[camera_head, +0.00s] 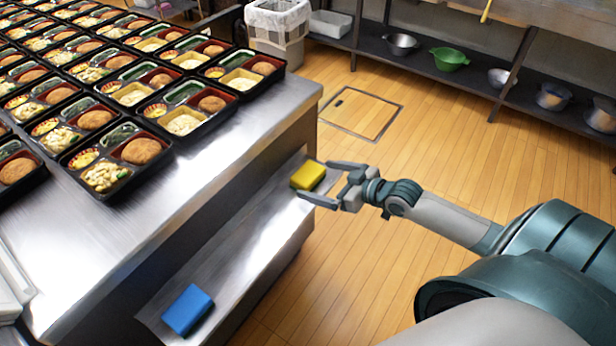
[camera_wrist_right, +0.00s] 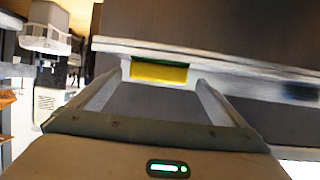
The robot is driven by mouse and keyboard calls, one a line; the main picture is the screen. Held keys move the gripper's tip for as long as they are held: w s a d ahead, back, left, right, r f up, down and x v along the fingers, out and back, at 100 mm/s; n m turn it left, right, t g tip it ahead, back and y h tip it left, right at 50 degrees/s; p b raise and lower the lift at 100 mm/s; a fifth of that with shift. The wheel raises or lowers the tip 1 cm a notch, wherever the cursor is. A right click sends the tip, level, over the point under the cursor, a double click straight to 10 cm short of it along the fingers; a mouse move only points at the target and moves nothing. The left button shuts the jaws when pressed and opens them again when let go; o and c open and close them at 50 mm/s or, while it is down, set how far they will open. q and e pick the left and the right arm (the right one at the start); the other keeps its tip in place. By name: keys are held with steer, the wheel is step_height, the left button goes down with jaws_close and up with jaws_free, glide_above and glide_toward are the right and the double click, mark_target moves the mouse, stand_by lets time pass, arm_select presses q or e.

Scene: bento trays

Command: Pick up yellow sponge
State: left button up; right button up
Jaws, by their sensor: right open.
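The yellow sponge (camera_head: 308,175) lies at the far end of the low metal shelf on the side of the steel table. In the right wrist view the sponge (camera_wrist_right: 159,73) shows a yellow face with a green strip on top, ahead of and between the fingertips. My right gripper (camera_head: 318,180) is open, its two fingers pointing left at the sponge, close to its right side. In the right wrist view the gripper's fingers (camera_wrist_right: 155,85) are spread and nothing is held. I cannot tell whether a finger touches the sponge. My left gripper is not in view.
A blue sponge (camera_head: 187,309) lies on the near part of the low shelf (camera_head: 232,265). The steel table (camera_head: 200,172) above it carries many filled bento trays. A bin (camera_head: 279,40) and a rack with bowls (camera_head: 450,58) stand behind. The wooden floor on the right is clear.

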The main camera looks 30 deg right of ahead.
mark_target(314, 176)
steer(key=shift+w, duration=0.1)
steer(key=shift+w+a+f, duration=0.1)
steer(key=shift+w+a, duration=0.05)
steer(key=shift+w, duration=0.45)
steer(key=x, duration=0.2)
steer(key=shift+w+a+f, duration=0.1)
steer(key=shift+w+f, duration=0.05)
steer(key=shift+w, duration=0.25)
steer(key=shift+w+a+f, duration=0.15)
steer(key=shift+w+f, duration=0.1)
steer(key=shift+w, duration=0.2)
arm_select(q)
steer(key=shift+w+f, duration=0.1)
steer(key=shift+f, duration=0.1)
arm_select(e)
steer(key=shift+c, duration=0.3)
steer(key=c, duration=1.1)
steer(key=shift+o, duration=0.2)
steer(key=shift+r, duration=0.1)
